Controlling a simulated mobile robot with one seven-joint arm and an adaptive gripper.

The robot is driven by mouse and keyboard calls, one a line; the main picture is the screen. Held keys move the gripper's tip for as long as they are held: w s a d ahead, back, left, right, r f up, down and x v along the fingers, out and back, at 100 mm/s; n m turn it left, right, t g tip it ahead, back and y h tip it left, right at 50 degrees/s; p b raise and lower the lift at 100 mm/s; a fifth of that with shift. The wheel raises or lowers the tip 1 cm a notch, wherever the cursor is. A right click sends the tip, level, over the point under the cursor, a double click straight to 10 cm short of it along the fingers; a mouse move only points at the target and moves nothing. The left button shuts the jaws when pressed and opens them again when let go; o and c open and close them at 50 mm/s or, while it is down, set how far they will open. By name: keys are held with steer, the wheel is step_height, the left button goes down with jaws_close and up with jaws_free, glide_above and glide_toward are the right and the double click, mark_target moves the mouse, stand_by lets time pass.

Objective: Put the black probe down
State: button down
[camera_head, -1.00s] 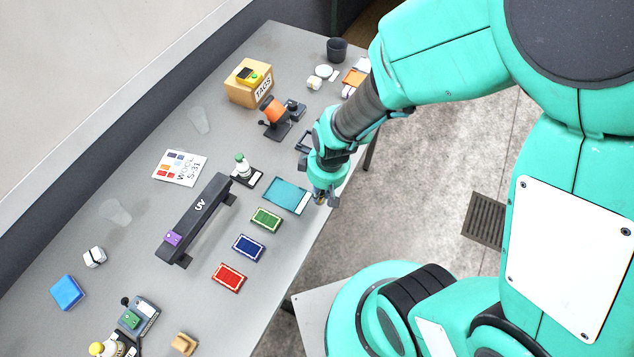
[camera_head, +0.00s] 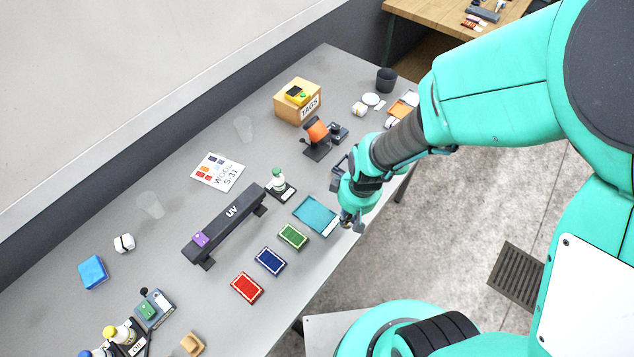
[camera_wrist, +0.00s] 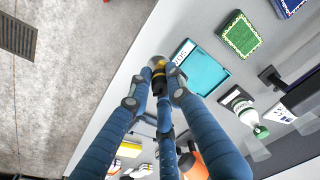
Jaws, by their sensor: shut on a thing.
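My gripper (camera_head: 351,222) is beyond the right end of the teal tray (camera_head: 308,216), by the table's front edge. In the wrist view my gripper (camera_wrist: 160,88) is shut on a small dark thing, taken as the black probe (camera_wrist: 158,76), with a yellowish band and a paler, rounded end. The fingers hide much of it. The teal tray (camera_wrist: 196,78), with a white label strip, lies beside the fingertips to the right in the wrist view and looks empty. I cannot tell how high the probe is held.
A green-capped bottle (camera_head: 278,180) stands behind the tray. Open floor (camera_wrist: 70,60) lies beyond the table edge.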

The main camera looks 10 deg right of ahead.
steer(key=w+a+m+p, duration=0.1)
steer(key=w+a+p, duration=0.2)
steer(key=w+a, duration=0.5)
steer(key=shift+w+m+g, duration=0.4)
steer(key=shift+w, duration=0.5)
steer(key=shift+w, duration=0.15)
steer(key=w+a, duration=0.1)
steer(key=w, duration=0.4)
steer(key=w+a+f, duration=0.1)
steer(key=w, duration=0.4)
steer(key=w+a+b, duration=0.1)
steer(key=w+a, duration=0.1)
steer(key=w, duration=0.3)
steer(key=shift+w+a+f, duration=0.1)
steer(key=shift+f, duration=0.1)
steer(key=shift+f+b, duration=0.3)
steer(key=shift+f, duration=1.45)
steer(key=shift+f, duration=0.15)
steer(key=c, duration=1.6)
jaws_free()
steer(key=r, duration=0.4)
steer(key=r+p, duration=0.1)
steer(key=r, duration=0.7)
steer(key=shift+s+d+r, duration=0.15)
steer(key=shift+s+d, duration=0.15)
